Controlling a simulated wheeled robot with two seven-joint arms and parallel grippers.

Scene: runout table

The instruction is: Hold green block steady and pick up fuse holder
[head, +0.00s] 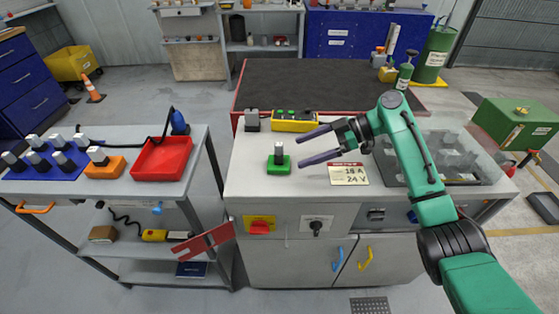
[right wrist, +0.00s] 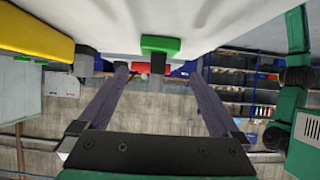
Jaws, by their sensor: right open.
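The green block (head: 279,168) sits on the grey table top. The fuse holder (head: 279,151), dark with a pale top, stands upright in it. My right gripper (head: 301,151) is open and empty, its two long fingers pointing left at the fuse holder, with the tips just short of it. In the right wrist view the picture is upside down: the green block (right wrist: 160,44) is at the top centre, and the fuse holder (right wrist: 157,62) hangs below it in line with the gap between the open fingers (right wrist: 158,73). My left gripper does not show in the head view.
A yellow box (head: 295,122) and a grey-topped piece (head: 252,120) stand behind the block. A label plate (head: 348,174) and a clear-covered bin (head: 455,155) lie right. A side bench at left holds a red tray (head: 161,158) and an orange block (head: 104,167).

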